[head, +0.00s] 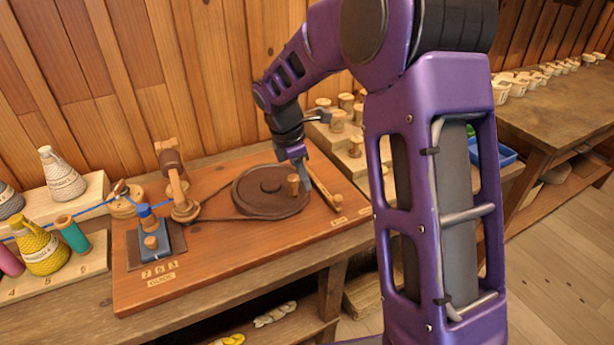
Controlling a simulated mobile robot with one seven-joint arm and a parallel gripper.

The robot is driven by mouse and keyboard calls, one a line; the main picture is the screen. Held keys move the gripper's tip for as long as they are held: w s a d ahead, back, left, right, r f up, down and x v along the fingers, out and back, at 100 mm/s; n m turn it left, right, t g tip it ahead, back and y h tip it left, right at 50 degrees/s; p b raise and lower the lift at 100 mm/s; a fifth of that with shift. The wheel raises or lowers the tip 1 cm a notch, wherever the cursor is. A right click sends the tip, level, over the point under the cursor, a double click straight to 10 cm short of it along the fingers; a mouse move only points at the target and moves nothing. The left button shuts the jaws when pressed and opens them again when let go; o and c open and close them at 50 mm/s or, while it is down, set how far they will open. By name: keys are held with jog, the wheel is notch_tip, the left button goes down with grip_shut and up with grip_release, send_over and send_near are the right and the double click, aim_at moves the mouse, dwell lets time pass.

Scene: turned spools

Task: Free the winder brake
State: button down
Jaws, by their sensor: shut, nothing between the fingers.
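The winder is a wooden board (240,262) on the bench. It carries a dark round wheel (262,200) with a small wooden knob (293,184), and a belt runs left to an upright wooden spindle post (178,190). A slim bar (326,194), which looks like the brake lever, lies at the wheel's right edge, with small tags (338,223) below it; their text is too small to read. My gripper (305,181) points down between the knob and the bar, shut and empty. I cannot tell whether it touches either one.
A blue guide block (153,240) with thread stands at the board's left, labelled "GUIDE". Yarn cones, including a yellow one (42,247), stand further left. Wooden spools (337,120) stand behind the wheel. My arm hides much of the right side.

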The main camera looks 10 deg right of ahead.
jog(key=b+x, duration=0.1)
jog(key=x, duration=0.5)
jog(key=shift+f, duration=0.15)
jog(key=d, duration=0.3)
jog(key=shift+w+d+f, duration=0.1)
jog(key=shift+w+f, duration=0.05)
jog(key=shift+w, duration=0.1)
jog(key=shift+d, duration=0.35)
jog(key=shift+w+d, duration=0.1)
jog(key=shift+d, duration=0.2)
jog(key=d+n+p, duration=0.1)
jog(key=d, duration=0.1)
jog(key=w+d+n+p, duration=0.1)
jog(key=d+p, duration=0.1)
jog(key=w+d+n+p, duration=0.1)
jog(key=d+p, duration=0.1)
jog(key=shift+w+d+t, duration=0.25)
jog(key=shift+d+t, duration=0.05)
jog(key=shift+t, duration=0.1)
jog(key=shift+w+d, duration=0.15)
jog(key=shift+d, duration=0.2)
